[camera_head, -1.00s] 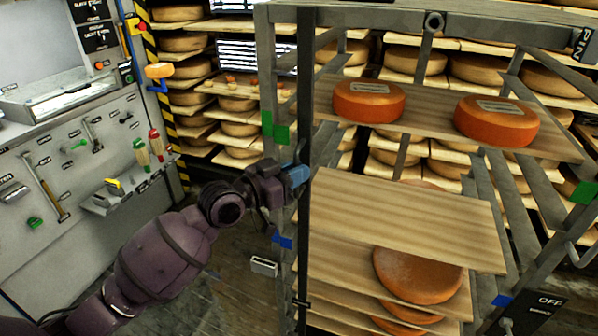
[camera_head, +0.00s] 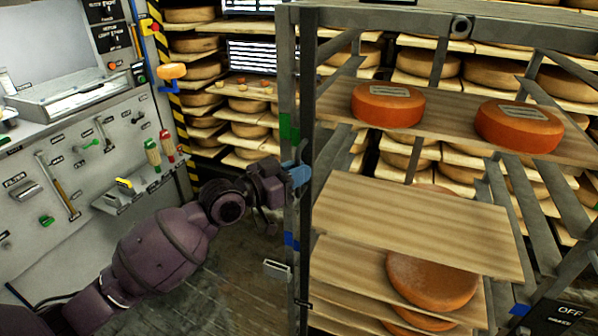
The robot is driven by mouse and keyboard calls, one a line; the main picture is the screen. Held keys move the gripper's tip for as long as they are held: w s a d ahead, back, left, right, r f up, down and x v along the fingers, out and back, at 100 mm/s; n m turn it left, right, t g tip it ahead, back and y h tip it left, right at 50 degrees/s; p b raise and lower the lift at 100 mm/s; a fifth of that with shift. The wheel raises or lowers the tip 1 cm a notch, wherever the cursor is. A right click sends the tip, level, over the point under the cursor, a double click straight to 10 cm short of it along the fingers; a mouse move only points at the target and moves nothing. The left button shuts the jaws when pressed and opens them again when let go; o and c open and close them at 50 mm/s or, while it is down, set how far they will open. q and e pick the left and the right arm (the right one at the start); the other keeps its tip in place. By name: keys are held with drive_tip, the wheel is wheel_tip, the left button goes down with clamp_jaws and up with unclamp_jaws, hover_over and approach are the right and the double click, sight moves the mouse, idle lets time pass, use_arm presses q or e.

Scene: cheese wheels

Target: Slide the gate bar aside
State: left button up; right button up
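The gate bar (camera_head: 306,90) is a dark upright bar at the front left of the metal cheese rack, close beside the rack's left post (camera_head: 287,70). My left gripper (camera_head: 300,175) comes in from the left on a purple arm. Its blue fingertips are at the bar, about halfway up, and seem to touch it. The bar and post partly hide the fingers, so I cannot tell whether they are closed around it. My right gripper is out of view.
The rack holds orange cheese wheels (camera_head: 388,106) on its upper board (camera_head: 450,120). An empty-looking board (camera_head: 415,222) lies below, with more wheels (camera_head: 433,283) under it. A grey tool wall (camera_head: 60,150) stands left. Shelves of cheese fill the back.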

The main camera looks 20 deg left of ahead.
use_arm(q)
drive_tip(key=o, duration=0.4)
drive_tip(key=shift+a+r, duration=0.1)
drive_tip(key=shift+a, duration=0.25)
drive_tip(key=shift+d, duration=0.1)
drive_tip(key=b+v, duration=0.1)
drive_tip(key=v, duration=0.9)
drive_tip(key=shift+s+a, duration=0.2)
drive_tip(key=shift+s, duration=0.15)
